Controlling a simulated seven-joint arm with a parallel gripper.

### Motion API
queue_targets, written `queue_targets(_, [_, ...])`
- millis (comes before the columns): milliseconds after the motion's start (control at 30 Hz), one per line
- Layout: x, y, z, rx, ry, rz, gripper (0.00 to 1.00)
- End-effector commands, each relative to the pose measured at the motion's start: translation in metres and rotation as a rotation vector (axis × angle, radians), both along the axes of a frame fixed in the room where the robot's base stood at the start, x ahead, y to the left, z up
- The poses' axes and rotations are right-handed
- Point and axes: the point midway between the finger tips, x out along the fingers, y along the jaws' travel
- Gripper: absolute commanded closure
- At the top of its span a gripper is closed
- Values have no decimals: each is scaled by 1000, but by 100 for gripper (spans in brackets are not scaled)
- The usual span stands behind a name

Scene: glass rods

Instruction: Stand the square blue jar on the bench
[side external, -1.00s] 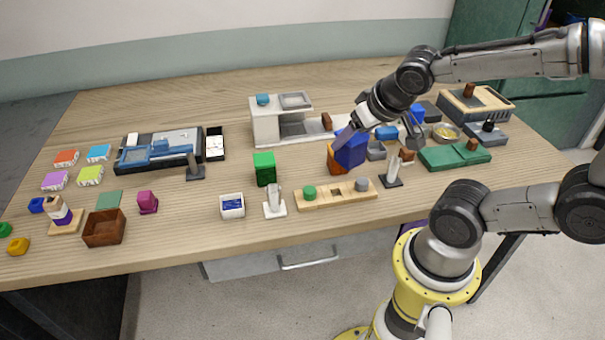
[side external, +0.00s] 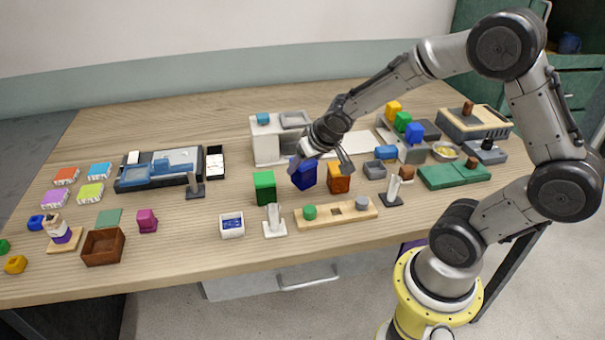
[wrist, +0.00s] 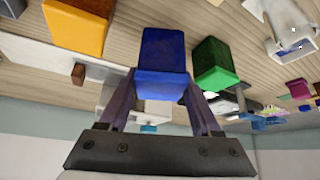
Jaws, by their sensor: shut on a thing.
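The square blue jar (side external: 303,176) is between the fingers of my gripper (side external: 322,163), which is shut on it. In the side external view it is between the green block-like jar (side external: 264,187) and the orange one (side external: 339,179), tilted a little. I cannot tell whether its base touches the bench (side external: 240,245). In the wrist view the blue jar (wrist: 163,62) sits between both fingers, with the orange jar (wrist: 77,27) to the left and the green jar (wrist: 213,66) to the right.
A wooden strip with pegs (side external: 335,213) and a white stand (side external: 274,222) are in front. A white coffee-machine-shaped unit (side external: 265,142) stands behind. The orange and green jars leave little side room. Bare bench shows at the front.

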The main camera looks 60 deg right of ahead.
Motion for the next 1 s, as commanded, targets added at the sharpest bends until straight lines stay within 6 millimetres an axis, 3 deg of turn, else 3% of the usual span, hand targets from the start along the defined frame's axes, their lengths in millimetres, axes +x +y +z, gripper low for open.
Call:
queue_targets(300, [5, -1, -33, 0, -2, 1, 100])
queue_targets(767, [5, -1, -38, 0, -2, 1, 100])
queue_targets(800, [4, -1, -39, 1, 0, 1, 30])
queue_targets(933, [4, -1, -39, 1, 0, 1, 7])
queue_targets(1000, [4, -1, -39, 0, 0, 0, 5])
